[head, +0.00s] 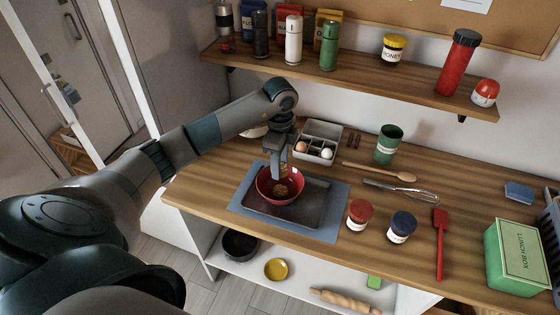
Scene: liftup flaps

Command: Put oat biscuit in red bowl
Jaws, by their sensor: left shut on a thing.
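The red bowl (264,189) stands upright on a dark baking tray (311,195), which lies on a blue-grey mat (336,211). My left gripper (283,172) points down from above, just over the bowl's far rim. It is shut on a small brown oat biscuit (285,170), mostly covered by the fingers. A round brown biscuit (281,190) shows inside the bowl, below the fingertips. Whether the held biscuit touches the bowl is too small to tell. My right gripper is not in view.
A grey divided box with eggs (316,153) stands behind the tray. A green cup (388,144), wooden spoon (390,173), whisk (400,190) and red-lidded jar (359,214) are to the right. A wall shelf (350,83) with bottles hangs above.

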